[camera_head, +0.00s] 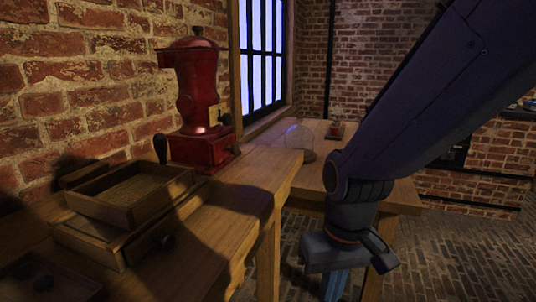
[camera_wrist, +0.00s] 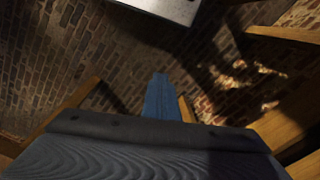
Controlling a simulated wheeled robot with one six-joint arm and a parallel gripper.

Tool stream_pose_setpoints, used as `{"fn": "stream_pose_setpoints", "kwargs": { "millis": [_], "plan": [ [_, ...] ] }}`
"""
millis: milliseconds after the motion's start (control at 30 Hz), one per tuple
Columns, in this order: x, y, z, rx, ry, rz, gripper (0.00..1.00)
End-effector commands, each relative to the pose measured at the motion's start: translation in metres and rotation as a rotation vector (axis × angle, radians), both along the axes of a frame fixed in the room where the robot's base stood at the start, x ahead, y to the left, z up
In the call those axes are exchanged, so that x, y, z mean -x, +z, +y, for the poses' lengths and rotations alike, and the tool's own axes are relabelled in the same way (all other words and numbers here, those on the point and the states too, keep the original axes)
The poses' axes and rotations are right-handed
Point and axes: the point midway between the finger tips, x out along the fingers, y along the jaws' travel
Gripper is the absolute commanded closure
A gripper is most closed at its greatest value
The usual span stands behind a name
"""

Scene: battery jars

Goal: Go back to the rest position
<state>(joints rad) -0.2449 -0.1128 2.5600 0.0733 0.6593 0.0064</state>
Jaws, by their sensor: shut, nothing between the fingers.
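My gripper (camera_head: 335,284) hangs at the lower right of the head view, to the right of the wooden counter and over the brick floor. Its blue fingers point down and run out of the bottom of the picture. In the wrist view the blue fingers (camera_wrist: 162,98) are together, with nothing between them. My arm comes in from the upper right of the head view. No thing touches the gripper.
A red grinder (camera_head: 203,105) stands on the wooden counter (camera_head: 228,212). Wooden trays (camera_head: 130,190) lie left of it. Behind my arm, a table (camera_head: 335,163) bears a glass dome (camera_head: 299,138) and a small object (camera_head: 335,130). Open brick floor (camera_head: 450,255) lies right.

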Motion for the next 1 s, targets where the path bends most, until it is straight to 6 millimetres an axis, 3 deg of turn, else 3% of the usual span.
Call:
{"fn": "stream_pose_setpoints", "kwargs": {
  "millis": [33, 100, 500, 1000],
  "plan": [
    [0.003, 0.018, -0.008, 0.005, -0.020, 0.003, 1.00],
    [0.005, 0.029, -0.018, 0.012, -0.044, 0.008, 1.00],
    [0.019, 0.089, -0.071, 0.040, -0.165, 0.025, 1.00],
    [0.021, 0.096, -0.082, 0.046, -0.189, 0.029, 1.00]
  ]
}}
